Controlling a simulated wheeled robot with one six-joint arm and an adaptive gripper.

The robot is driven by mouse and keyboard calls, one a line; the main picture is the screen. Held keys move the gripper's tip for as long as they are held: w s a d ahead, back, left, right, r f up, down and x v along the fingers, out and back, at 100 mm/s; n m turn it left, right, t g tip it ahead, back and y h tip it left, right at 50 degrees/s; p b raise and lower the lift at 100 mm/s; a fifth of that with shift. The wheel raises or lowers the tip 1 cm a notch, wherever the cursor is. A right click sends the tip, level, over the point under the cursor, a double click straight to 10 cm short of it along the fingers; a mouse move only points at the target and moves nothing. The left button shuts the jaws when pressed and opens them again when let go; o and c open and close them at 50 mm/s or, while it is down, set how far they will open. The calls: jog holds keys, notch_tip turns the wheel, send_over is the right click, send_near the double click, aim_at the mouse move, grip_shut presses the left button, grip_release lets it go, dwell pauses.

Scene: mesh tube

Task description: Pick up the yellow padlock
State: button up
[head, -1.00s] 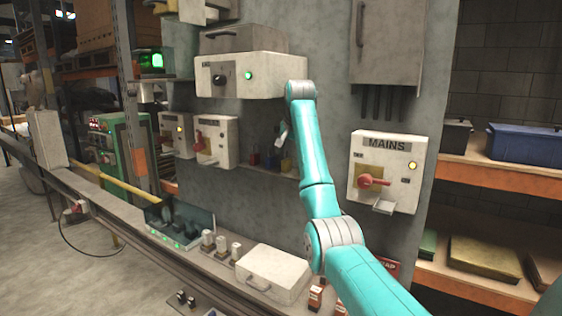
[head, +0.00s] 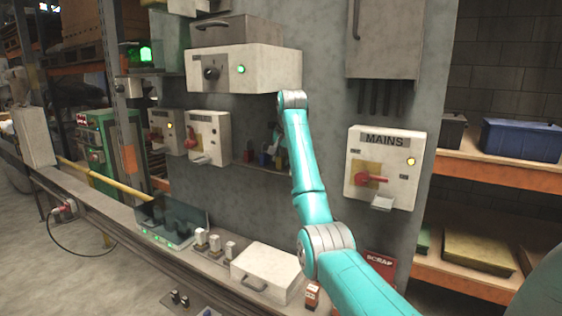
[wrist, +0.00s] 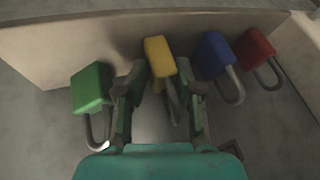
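The yellow padlock (wrist: 159,56) is at the middle of the wrist view, against a pale panel, with its shackle pointing toward my gripper. My gripper (wrist: 160,72) is open, with one finger on each side of the yellow padlock's lower body and shackle. I cannot tell whether either finger touches it. A green padlock (wrist: 92,87) lies left of the left finger. A blue padlock (wrist: 213,56) and a red padlock (wrist: 255,48) are to the right. In the head view my arm partly hides the padlock shelf, and the yellow padlock is too small to make out well.
The MAINS box (head: 386,167) with its red handle is right of my arm. A white switch box (head: 243,68) with a green light is above the padlocks. A white case (head: 266,272) and a SCRAP sign (head: 380,264) are below.

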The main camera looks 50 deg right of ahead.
grip_shut()
jog(key=shift+r, duration=0.15)
